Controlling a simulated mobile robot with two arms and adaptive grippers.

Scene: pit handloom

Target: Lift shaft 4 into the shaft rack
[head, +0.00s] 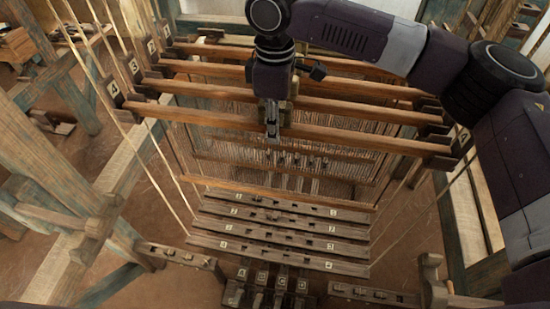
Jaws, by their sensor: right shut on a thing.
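Shaft 4 (365,138) is the nearest of several reddish-brown wooden bars that run across the loom. It slopes slightly down to the right. My right gripper (272,130) comes down from above and is shut on this bar, a little left of its middle. The fingers cover a short stretch of the bar. The shaft rack shows as dark numbered blocks at the bar ends, with the block marked 4 (113,89) at left and another marked 4 (462,138) at right. I cannot tell whether the bar ends rest in them. My left gripper is out of view.
The other shaft bars (345,109) lie close behind, with thin heddle cords (330,165) hanging below. Numbered slats (285,232) and lettered treadles (260,292) sit lower down. Taut cords (150,150) run along both sides. Posts of the loom frame (50,145) stand at left.

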